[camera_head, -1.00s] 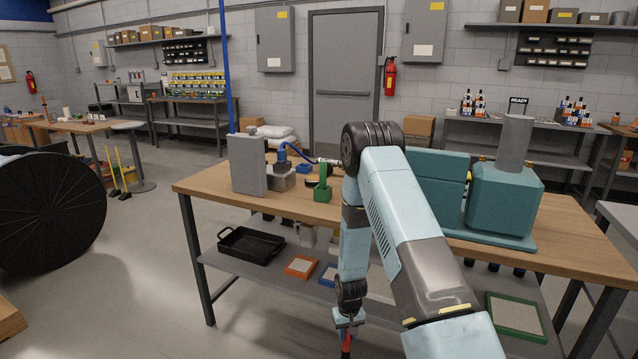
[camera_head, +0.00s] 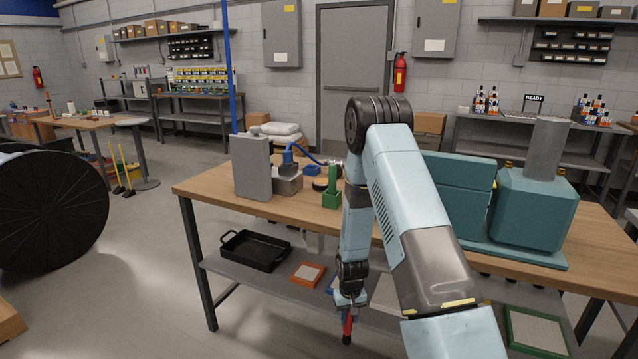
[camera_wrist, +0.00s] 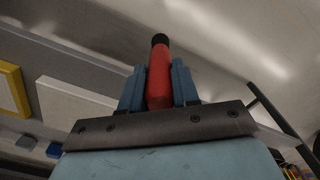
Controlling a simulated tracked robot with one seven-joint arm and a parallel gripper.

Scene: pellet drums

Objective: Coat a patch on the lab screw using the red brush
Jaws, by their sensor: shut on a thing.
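My gripper (camera_head: 348,302) hangs low in front of the wooden bench, pointing down. It is shut on the red brush (camera_head: 347,328). In the wrist view, the red handle (camera_wrist: 159,78) with a dark end sits between the two blue fingers of my gripper (camera_wrist: 158,88). The brush's bristles do not show clearly. I cannot pick out the lab screw for sure in either view. A teal machine (camera_head: 535,215) with a grey cylinder on top stands on the right of the bench, and my arm hides part of the bench middle.
The wooden bench (camera_head: 215,190) also carries a grey box (camera_head: 251,167), a blue-topped device (camera_head: 288,175) and a green holder (camera_head: 331,198). Its lower shelf holds a black tray (camera_head: 254,250) and an orange-framed plate (camera_head: 308,274). The floor to the left is open up to a large black drum (camera_head: 45,218).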

